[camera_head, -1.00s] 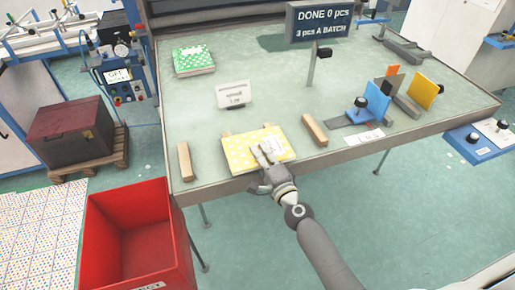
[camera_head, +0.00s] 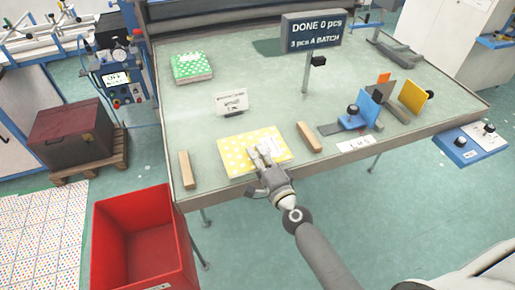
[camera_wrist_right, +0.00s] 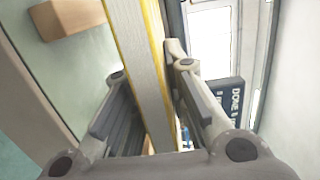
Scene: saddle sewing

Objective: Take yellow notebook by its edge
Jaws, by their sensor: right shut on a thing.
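The yellow notebook (camera_head: 240,157) has white dots and is near the front edge of the table, between two wooden blocks. My right gripper (camera_head: 262,153) is at its front right part, with the fingers over its near edge. In the right wrist view the notebook (camera_wrist_right: 140,60) shows edge-on, with pale pages between yellow covers, between the two fingers. The gripper is shut on it. Whether the notebook touches the table is hard to tell. My left gripper is not in view.
Wooden blocks (camera_head: 186,170) and (camera_head: 309,137) flank the notebook. A small white sign (camera_head: 231,101) stands behind it. Green notebooks (camera_head: 191,67) lie at the back left. A blue-plated fixture (camera_head: 369,107) and a display post (camera_head: 307,72) stand right. A red bin (camera_head: 140,235) is front left.

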